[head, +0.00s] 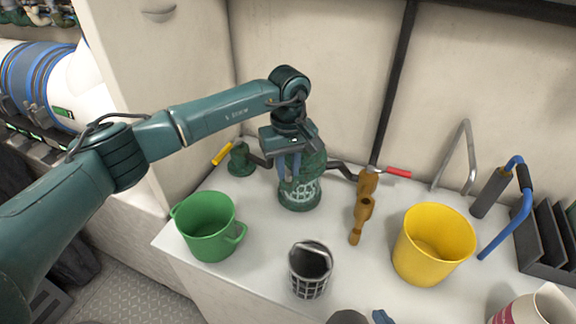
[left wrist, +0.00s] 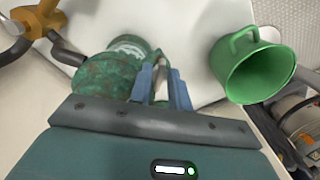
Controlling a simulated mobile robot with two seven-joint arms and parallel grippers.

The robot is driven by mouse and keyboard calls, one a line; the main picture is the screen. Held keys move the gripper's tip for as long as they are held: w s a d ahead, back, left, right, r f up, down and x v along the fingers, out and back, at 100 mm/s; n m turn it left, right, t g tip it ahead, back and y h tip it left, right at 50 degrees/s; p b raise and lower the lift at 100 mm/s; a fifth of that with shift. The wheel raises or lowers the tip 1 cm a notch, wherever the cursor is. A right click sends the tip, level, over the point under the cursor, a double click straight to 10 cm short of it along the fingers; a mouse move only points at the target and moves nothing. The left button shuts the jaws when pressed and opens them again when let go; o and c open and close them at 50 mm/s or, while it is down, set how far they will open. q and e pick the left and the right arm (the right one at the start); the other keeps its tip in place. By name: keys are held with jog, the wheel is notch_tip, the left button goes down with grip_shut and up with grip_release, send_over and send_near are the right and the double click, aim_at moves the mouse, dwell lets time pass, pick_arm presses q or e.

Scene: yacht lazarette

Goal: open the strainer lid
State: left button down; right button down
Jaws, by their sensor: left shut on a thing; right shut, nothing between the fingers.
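The green strainer (head: 300,195) stands on the white counter against the back wall, with a clear, caged lower part. In the left wrist view its mottled green body (left wrist: 108,75) lies left of the fingers. My left gripper (head: 289,168) is at the strainer's top, its blue fingers (left wrist: 162,88) pointing down and closed on a part of the lid. The gripper hides most of the lid, so I cannot tell whether it is seated or raised. My right gripper (head: 382,317) shows only as blue fingertips at the bottom edge, away from the strainer, shut and empty.
A green bucket (head: 208,228) stands front left, a dark mesh basket (head: 310,272) front centre, and a yellow bucket (head: 433,245) right.

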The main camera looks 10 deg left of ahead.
pick_arm(q)
jog(key=shift+w+r, duration=0.35)
jog(key=shift+r, duration=0.25)
jog(key=c, duration=1.5)
grip_release()
jog(key=shift+s, duration=0.15)
jog(key=shift+c, duration=0.2)
jog(key=shift+o, duration=1.1)
jog(key=shift+f, duration=0.2)
notch_tip(320, 180, up, 13)
jog(key=b, duration=0.1)
jog(key=shift+s, duration=0.1)
